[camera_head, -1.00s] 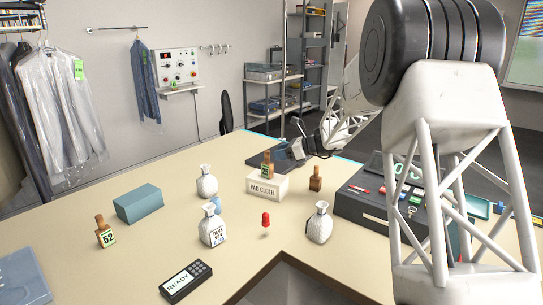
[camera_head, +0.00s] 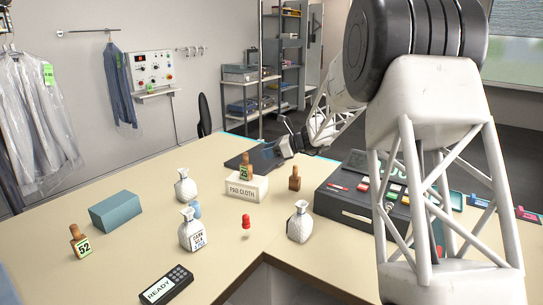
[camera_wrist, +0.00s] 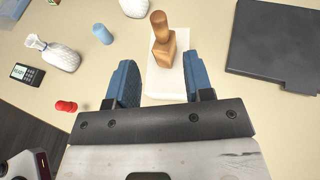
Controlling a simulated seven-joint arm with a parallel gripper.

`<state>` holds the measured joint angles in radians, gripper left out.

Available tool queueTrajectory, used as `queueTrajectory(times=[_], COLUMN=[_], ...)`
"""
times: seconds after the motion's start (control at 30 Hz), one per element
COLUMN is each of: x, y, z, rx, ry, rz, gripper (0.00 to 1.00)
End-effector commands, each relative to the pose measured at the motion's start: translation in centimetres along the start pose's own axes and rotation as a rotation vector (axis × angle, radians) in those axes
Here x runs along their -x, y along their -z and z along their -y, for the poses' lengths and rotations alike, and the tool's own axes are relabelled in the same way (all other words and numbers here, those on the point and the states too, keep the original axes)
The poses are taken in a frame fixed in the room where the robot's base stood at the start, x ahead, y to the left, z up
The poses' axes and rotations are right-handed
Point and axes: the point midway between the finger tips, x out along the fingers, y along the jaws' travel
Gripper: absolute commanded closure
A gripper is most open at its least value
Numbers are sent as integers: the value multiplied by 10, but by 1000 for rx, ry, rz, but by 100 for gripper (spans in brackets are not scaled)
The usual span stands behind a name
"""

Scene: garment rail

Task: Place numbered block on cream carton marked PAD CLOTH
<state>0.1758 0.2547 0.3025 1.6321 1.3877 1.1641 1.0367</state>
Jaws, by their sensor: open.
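The numbered block (camera_head: 246,167), a wooden block with a knob and a green 25 label, stands upright on top of the cream carton marked PAD CLOTH (camera_head: 244,190). In the wrist view, the block (camera_wrist: 163,47) stands on the pale carton (camera_wrist: 165,85), beyond the fingertips and roughly in line with the gap between them. My gripper (camera_head: 288,142) is behind and to the right of the carton in the head view. Its blue fingers (camera_wrist: 161,84) are spread apart with nothing between them, clear of the block.
Another wooden block labelled 52 (camera_head: 80,242) stands at left, and a brown block (camera_head: 294,178) stands right of the carton. A dark flat case (camera_wrist: 277,45) lies beside the carton.

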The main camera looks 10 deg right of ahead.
Motion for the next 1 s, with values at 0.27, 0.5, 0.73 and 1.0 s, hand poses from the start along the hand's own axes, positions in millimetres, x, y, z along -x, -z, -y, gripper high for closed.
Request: queueTrajectory(times=[0.27, 0.5, 0.73, 1.0], x=[1, 9, 27, 55], y=[-2, -12, -27, -35], z=[-3, -34, -97, -180], rx=[9, 98, 280, 530], ry=[-2, -28, -89, -182], rz=[-5, -59, -167, -305], gripper=[53, 53, 53, 53])
